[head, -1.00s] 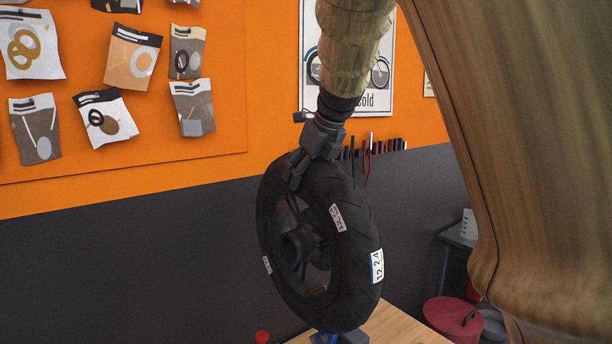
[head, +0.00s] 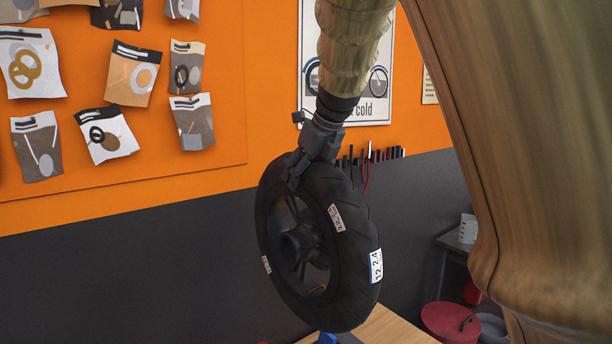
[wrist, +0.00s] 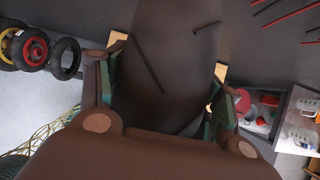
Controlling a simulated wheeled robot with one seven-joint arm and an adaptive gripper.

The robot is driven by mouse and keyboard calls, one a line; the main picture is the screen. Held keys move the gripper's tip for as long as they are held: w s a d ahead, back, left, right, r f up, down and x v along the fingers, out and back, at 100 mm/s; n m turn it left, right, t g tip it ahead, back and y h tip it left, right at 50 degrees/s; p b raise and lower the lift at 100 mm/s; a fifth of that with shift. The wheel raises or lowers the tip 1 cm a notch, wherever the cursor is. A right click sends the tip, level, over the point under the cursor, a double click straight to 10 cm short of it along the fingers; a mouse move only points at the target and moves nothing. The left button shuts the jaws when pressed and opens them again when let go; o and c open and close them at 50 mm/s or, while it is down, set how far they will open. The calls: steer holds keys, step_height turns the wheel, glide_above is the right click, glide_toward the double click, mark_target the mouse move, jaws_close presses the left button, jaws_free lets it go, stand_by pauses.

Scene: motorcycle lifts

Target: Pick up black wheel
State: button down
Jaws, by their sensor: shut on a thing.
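The black wheel (head: 345,240) hangs upright in the head view, with white labels on its tyre and a dark hub. My gripper (head: 298,172) is shut on the upper left part of its tyre, from above. In the wrist view the dark tyre tread (wrist: 165,75) fills the middle, between the two fingers of my gripper (wrist: 168,108). The fingertips are partly hidden behind the tyre.
A wooden tabletop (head: 385,328) lies below the wheel, with a blue object (head: 327,338) at its edge. A red round lid (head: 450,322) is at lower right. Other wheels (wrist: 35,48) stand at left in the wrist view. An orange board with packets covers the wall.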

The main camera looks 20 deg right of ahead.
steer(key=shift+r+p, duration=1.05)
steer(key=shift+r, duration=0.45)
steer(key=shift+a+f, duration=0.1)
